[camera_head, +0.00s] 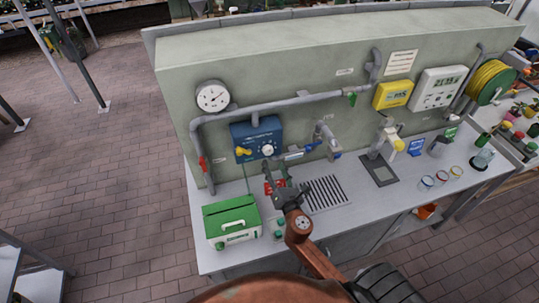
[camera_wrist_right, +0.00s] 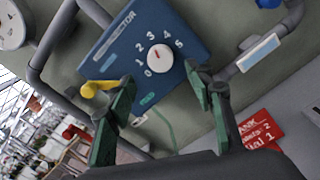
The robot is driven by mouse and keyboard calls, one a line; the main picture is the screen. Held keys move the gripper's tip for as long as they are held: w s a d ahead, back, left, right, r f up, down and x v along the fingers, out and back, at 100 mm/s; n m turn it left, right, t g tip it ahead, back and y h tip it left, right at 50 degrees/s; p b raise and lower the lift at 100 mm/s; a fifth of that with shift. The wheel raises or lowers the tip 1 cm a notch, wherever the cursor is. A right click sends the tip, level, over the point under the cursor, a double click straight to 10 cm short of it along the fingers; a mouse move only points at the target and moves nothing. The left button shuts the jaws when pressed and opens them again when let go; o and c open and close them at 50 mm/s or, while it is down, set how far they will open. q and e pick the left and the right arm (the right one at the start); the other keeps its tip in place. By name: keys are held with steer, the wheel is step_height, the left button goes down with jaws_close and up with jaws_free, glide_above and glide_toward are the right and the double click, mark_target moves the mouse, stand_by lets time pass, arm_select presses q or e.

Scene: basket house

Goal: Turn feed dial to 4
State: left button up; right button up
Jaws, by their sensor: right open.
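The feed dial is a round white knob (camera_wrist_right: 160,58) with a small red mark, on a blue panel (camera_wrist_right: 125,45) numbered 0 to 5. In the wrist view the red mark points up, roughly towards the 3; I cannot tell exactly. In the head view the dial (camera_head: 267,150) sits on the blue box (camera_head: 257,131) on the green wall. My right gripper (camera_head: 276,178) is in front of and below the dial. In the wrist view its green-padded fingers (camera_wrist_right: 160,78) are spread and empty, apart from the knob. My left gripper is not in view.
A yellow lever (camera_head: 243,152) sits left of the dial. A green-lidded box (camera_head: 231,218) stands on the bench at left. A red card (camera_wrist_right: 262,130) is low on the right. A grey pipe (camera_head: 290,103) runs above the blue box, and a tap (camera_head: 326,138) is to its right.

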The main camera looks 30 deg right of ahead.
mark_target(269, 153)
steer(key=x, duration=0.6)
steer(key=shift+w+d+p, duration=0.2)
steer(key=shift+w+p, duration=0.15)
steer(key=shift+c, duration=0.4)
steer(key=c, duration=1.1)
steer(key=m+b, duration=0.1)
steer(key=m, duration=0.2)
steer(key=shift+m, duration=0.3)
steer(key=m, duration=0.4)
steer(key=shift+m, duration=0.3)
